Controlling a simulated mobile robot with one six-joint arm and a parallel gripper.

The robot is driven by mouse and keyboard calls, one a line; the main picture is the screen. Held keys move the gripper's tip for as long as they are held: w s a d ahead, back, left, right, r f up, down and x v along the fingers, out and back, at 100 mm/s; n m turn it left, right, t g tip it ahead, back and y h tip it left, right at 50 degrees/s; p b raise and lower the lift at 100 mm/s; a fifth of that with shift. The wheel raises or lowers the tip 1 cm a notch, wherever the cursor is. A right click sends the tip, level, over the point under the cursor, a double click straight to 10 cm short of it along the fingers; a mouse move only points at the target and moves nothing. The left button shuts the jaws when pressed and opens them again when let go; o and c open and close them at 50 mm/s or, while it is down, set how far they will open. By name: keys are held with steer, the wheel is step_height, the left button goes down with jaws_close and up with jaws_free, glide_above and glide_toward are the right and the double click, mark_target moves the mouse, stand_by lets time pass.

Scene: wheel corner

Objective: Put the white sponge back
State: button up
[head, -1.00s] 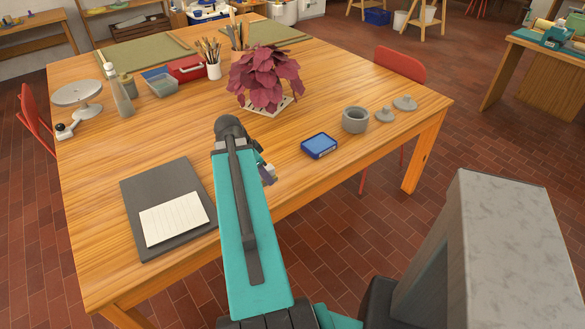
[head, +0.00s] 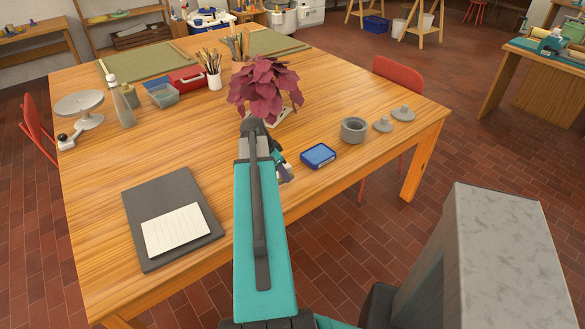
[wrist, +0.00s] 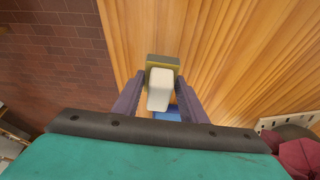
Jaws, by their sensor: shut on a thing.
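The white sponge (wrist: 160,90) shows as a pale block between the two purple fingers of my gripper (wrist: 159,101) in the wrist view. The gripper is shut on it. A grey block with a yellowish edge (wrist: 163,60) shows just beyond the sponge; I cannot tell whether it touches it. In the head view my gripper (head: 284,173) is near the table's front edge, left of a small blue tray (head: 318,155), partly hidden by my arm. Part of something blue (wrist: 167,115) shows below the sponge in the wrist view.
A dark red plant (head: 265,88) stands just beyond my gripper. A grey pot (head: 353,129) and two small grey lids (head: 383,125) are right of the blue tray. A dark board (head: 156,190) with white paper (head: 176,230) lies left. The wooden table (head: 160,150) between is clear.

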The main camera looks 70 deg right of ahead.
mark_target(288, 167)
steer(key=shift+s+d+f+p, duration=0.1)
steer(key=shift+s+d+p, duration=0.15)
steer(key=shift+d, duration=0.7)
steer(key=shift+s+d+f+p, duration=0.15)
steer(key=shift+s+d, duration=0.2)
steer(key=shift+d, duration=0.55)
steer(key=shift+s+d+p, duration=0.2)
steer(key=shift+d, duration=0.4)
steer(key=shift+s+d+p, duration=0.15)
steer(key=shift+d+p, duration=0.05)
steer(key=shift+d, duration=0.35)
steer(key=shift+d+f, duration=0.15)
steer(key=shift+d, duration=0.05)
steer(key=shift+a+f+p, duration=0.1)
steer(key=shift+f+p, duration=0.55)
steer(key=shift+f, duration=0.8)
steer(key=shift+f, duration=0.2)
steer(key=o, duration=0.9)
steer(key=shift+r, duration=0.1)
